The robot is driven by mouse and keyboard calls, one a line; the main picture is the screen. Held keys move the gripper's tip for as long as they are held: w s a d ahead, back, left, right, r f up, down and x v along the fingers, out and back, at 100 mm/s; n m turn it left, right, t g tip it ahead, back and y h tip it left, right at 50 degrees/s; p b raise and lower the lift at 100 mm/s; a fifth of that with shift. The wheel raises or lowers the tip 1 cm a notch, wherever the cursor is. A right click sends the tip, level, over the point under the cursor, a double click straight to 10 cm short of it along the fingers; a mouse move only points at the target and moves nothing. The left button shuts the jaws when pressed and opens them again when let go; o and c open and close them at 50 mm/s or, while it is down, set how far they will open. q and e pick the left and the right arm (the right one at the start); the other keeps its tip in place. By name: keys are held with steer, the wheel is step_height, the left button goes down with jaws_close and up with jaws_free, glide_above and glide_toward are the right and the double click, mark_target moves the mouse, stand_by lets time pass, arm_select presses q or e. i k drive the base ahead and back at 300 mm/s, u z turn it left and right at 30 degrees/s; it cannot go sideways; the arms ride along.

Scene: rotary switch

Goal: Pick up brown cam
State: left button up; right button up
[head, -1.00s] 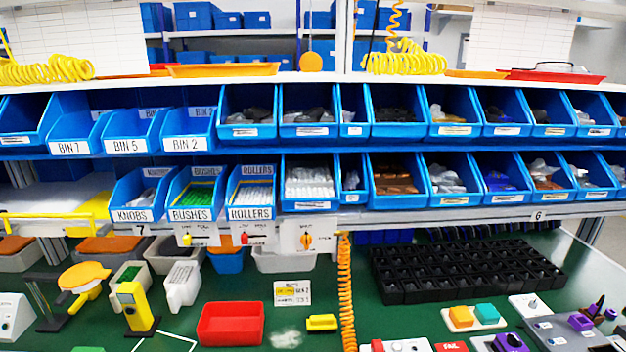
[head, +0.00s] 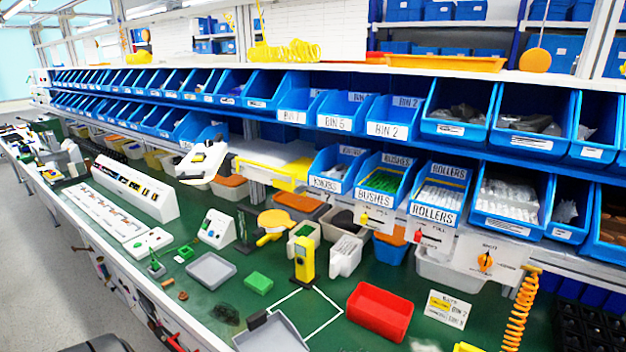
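I cannot pick out a brown cam for certain in the head view. Two small brown pieces lie on the green bench at the lower left: one brown piece (head: 168,283) and a rounder brown piece (head: 183,296) just beside it. They are too small for me to tell their shape. Neither of my grippers shows in the head view.
A grey tray (head: 211,270), a green block (head: 258,283), a yellow upright device (head: 304,260) and a red tray (head: 380,311) stand on the bench. Blue bins (head: 438,193) line the shelves behind. Bare green bench lies between these things.

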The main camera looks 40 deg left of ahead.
mark_target(183, 296)
steer(key=u, duration=2.15)
steer(key=k, duration=0.45)
steer(key=u, duration=0.65)
steer(key=i, duration=0.85)
steer(key=z, duration=0.55)
steer(key=i, duration=0.7)
steer(key=z, duration=0.7)
